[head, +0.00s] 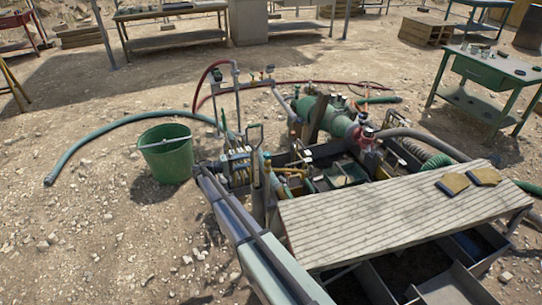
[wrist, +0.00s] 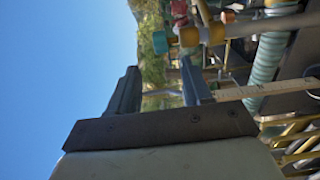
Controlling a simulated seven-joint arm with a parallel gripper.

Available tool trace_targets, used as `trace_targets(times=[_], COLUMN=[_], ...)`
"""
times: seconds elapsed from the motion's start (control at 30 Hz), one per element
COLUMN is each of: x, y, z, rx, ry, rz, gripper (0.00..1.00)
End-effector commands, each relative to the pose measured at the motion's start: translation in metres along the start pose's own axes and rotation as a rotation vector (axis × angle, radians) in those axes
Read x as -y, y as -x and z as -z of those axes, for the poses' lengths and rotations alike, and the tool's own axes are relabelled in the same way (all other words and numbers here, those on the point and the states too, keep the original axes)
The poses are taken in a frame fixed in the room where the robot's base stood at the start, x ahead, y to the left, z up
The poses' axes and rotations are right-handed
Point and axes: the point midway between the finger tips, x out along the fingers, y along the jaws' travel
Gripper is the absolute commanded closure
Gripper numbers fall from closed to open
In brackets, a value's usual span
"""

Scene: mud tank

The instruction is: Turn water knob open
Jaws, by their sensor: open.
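My gripper (wrist: 160,67) shows in the wrist view, its two dark fingers apart with nothing between them. A teal knob (wrist: 160,42) on a brass-coloured fitting (wrist: 205,36) appears just beyond the fingertips, apart from them. A red part (wrist: 228,15) shows farther along the top edge. In the head view, a red valve part (head: 365,134) sits by the green pump body (head: 338,122), and yellow pipework (head: 286,170) runs in the middle of the tank. I cannot tell which of these is the water knob. I cannot make out my gripper in the head view.
A slatted board (head: 385,215) with yellow gloves (head: 453,184) covers the tank's right front. A green bucket (head: 167,155) stands left of the tank. Hoses (head: 110,131) and upright pipes crowd the tank. A green table (head: 490,72) stands right.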

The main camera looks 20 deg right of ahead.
Motion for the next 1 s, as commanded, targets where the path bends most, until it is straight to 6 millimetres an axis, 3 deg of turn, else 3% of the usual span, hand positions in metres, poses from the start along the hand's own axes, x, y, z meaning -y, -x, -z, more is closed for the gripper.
trace_targets(times=[0.7, 1.0], x=[0.001, 0.001], y=[-0.112, -0.132], z=[0.0, 0.0], rx=[0.0, -0.001], ry=[0.002, 0.002], rz=[0.002, 0.002], gripper=[0.51, 0.51])
